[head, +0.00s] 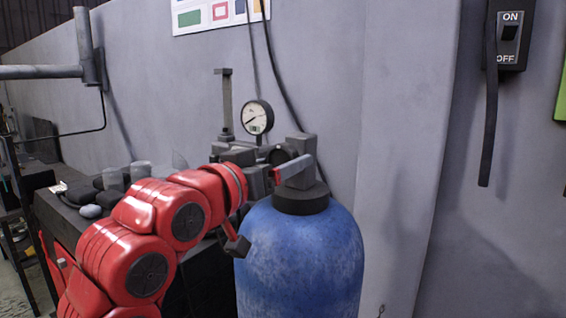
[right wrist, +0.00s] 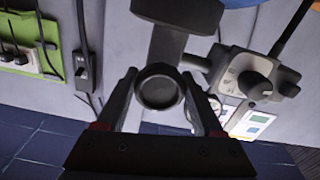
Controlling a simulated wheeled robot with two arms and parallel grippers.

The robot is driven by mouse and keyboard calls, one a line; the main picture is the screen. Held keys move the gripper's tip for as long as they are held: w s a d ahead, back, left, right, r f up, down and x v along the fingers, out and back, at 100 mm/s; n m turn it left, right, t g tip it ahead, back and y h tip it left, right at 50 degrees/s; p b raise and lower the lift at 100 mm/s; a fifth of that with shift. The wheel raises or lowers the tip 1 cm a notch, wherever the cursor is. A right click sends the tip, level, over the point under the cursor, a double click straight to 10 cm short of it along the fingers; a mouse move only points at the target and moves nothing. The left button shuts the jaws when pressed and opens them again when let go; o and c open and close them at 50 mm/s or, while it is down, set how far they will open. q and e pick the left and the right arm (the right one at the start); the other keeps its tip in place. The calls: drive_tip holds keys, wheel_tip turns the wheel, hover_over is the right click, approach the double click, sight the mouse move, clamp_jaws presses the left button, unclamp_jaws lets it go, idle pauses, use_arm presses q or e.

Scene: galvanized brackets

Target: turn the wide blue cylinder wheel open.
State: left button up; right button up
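The wide blue cylinder (head: 302,262) stands upright in the head view, with a dark collar (head: 300,203) at its neck. Its wheel (right wrist: 158,90) shows in the right wrist view as a dark round knob facing the camera, joined by a grey stem (right wrist: 166,45) to the neck. My right gripper (head: 298,164) is at the valve above the collar. In the right wrist view its two fingers (right wrist: 160,80) lie on either side of the wheel, with no clear gap. In the head view the near finger and valve parts hide the wheel. My left gripper is not in view.
A regulator with a round gauge (head: 257,117) stands close behind my right wrist. A dark bench (head: 60,205) with small items is at left. An ON/OFF switch (head: 509,38) is on the wall at right. The floor space right of the cylinder looks clear.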

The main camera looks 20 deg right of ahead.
drive_tip(key=c, duration=0.7)
drive_tip(key=shift+f+n+b, duration=0.2)
drive_tip(key=shift+n+b, duration=1)
drive_tip(key=shift+b, duration=0.1)
drive_tip(key=n+b, duration=0.2)
drive_tip(key=n, duration=0.1)
drive_tip(key=shift+s, duration=0.1)
drive_tip(key=n+b, duration=0.4)
drive_tip(key=n, duration=0.2)
drive_tip(key=n+b, duration=0.3)
drive_tip(key=n, duration=0.1)
drive_tip(key=shift+d+r+n+b, duration=0.1)
drive_tip(key=shift+r+n+b, duration=0.05)
drive_tip(key=shift+n+b, duration=0.2)
drive_tip(key=shift+r+n+b, duration=0.15)
drive_tip(key=shift+n+b, duration=0.35)
drive_tip(key=shift+n, duration=0.75)
drive_tip(key=n, duration=0.3)
drive_tip(key=shift+r, duration=0.15)
drive_tip(key=shift+n, duration=1.2)
